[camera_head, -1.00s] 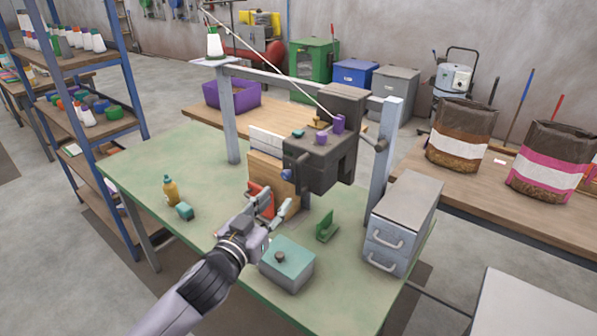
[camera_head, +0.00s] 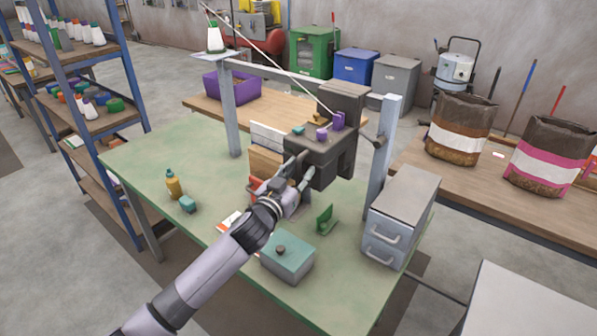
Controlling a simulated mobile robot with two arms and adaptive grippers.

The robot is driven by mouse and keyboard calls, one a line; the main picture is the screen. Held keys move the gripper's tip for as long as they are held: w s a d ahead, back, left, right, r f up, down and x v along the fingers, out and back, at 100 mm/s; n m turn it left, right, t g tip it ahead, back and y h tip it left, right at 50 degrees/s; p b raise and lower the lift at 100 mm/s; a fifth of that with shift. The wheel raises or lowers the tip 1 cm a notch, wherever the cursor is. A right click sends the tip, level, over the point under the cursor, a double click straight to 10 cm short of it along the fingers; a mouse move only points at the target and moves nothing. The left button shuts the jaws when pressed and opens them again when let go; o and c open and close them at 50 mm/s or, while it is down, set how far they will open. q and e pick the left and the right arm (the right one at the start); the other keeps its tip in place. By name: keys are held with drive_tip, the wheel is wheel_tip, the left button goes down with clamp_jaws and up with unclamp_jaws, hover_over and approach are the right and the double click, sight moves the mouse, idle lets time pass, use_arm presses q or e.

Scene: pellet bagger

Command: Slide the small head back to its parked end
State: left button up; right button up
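The small head (camera_head: 325,158) is a dark grey boxy unit mounted at the grey crossbar (camera_head: 272,74), nearer the right post (camera_head: 380,155) than the left post (camera_head: 228,115). Purple parts and a teal piece sit on top, and a white thread runs down to it from the upper left. My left gripper (camera_head: 298,169) is at the head's front left side, fingers apart. It covers the spot where the head's blue knob is; I cannot tell whether it touches. My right gripper is out of view.
On the green table (camera_head: 135,160) stand a teal-topped box (camera_head: 287,258), a green bracket (camera_head: 325,219), a grey drawer unit (camera_head: 402,215), a yellow bottle (camera_head: 173,184) and a teal block (camera_head: 187,204). Pellet bags (camera_head: 545,158) stand on the right bench. The table's left part is mostly clear.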

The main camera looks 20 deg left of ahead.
use_arm(q)
drive_tip(key=shift+c, duration=0.4)
clamp_jaws()
idle(0.4)
